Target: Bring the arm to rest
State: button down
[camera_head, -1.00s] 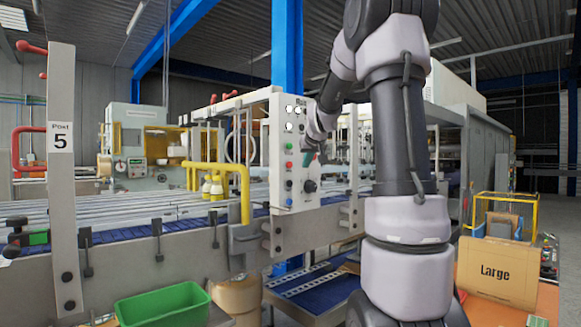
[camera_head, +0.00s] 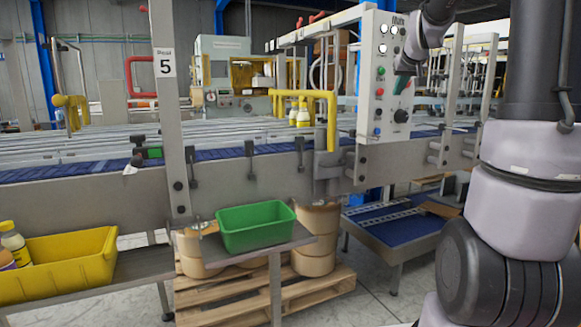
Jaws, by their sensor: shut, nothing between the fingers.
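My arm stands at the right edge, with a thick white and dark grey lower part (camera_head: 525,215). Its upper part is cut off by the top of the picture. My gripper (camera_head: 401,85) shows small and dark green at the arm's far end, pointing down. It appears in front of the white control panel (camera_head: 371,150), over its right side near the buttons and above the black knob (camera_head: 401,116). It looks shut and empty. I cannot tell whether it touches the panel.
The conveyor (camera_head: 100,195) runs across the middle, with a grey post (camera_head: 169,110) marked 5. A green bin (camera_head: 255,228) and a yellow bin (camera_head: 70,265) stand in front. A pallet (camera_head: 265,295) lies below.

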jog(key=s+a+f+g+y, duration=0.1)
jog(key=s+a, duration=0.4)
jog(key=s, duration=0.5)
jog(key=s+a+f+m+g+y, duration=0.1)
jog(key=s+a+f, duration=0.3)
jog(key=s, duration=0.7)
jog(key=s+a+f+m+g+y, duration=0.1)
jog(key=s+a+f, duration=0.1)
jog(key=s+a, duration=0.5)
jog(key=s, duration=0.4)
jog(key=shift+s+a+f+y, duration=0.25)
jog(key=shift+f+y, duration=0.05)
